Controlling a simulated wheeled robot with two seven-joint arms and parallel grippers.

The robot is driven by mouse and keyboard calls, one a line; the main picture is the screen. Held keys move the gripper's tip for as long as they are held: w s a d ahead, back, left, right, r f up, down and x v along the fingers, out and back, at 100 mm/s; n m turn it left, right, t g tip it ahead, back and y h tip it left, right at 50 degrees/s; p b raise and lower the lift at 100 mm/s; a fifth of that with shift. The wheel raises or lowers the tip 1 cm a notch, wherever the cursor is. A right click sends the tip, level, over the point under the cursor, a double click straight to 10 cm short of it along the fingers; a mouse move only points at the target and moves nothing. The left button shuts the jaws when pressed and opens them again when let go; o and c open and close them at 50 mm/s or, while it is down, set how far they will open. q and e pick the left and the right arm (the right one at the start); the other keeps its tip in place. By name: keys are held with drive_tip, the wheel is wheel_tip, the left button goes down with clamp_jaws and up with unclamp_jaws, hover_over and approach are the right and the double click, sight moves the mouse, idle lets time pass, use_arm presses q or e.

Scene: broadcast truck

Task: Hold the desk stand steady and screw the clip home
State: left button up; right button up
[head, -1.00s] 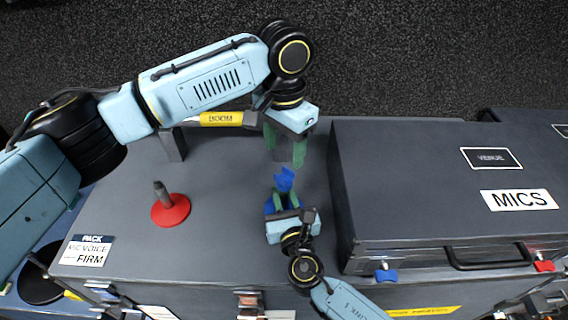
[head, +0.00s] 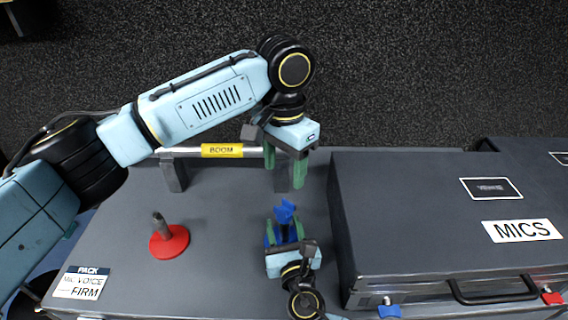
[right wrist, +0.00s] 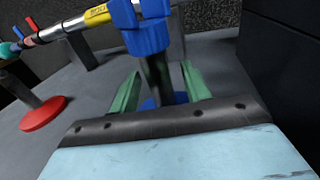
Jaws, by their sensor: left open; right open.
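A blue clip (head: 285,211) sits at the top of a desk stand with a dark post and a blue base (right wrist: 180,98). The clip fills the top of the right wrist view (right wrist: 148,35); how far it is seated on the post cannot be told. My right gripper (head: 287,234) is open, its green fingers on either side of the post, with gaps visible in the right wrist view. My left gripper (head: 284,172) is open and empty, pointing down behind the clip, beside the boom's right end.
A second stand with a red base (head: 170,243) and grey post stands at left. A boom pole (head: 222,150) with a yellow label lies across supports at the back. A large MICS case (head: 420,210) blocks the right side. A PACK card (head: 83,283) lies front left.

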drive_tip(key=shift+s, duration=0.1)
drive_tip(key=p+v, duration=0.1)
drive_tip(key=v, duration=1.2)
drive_tip(key=shift+s, duration=0.1)
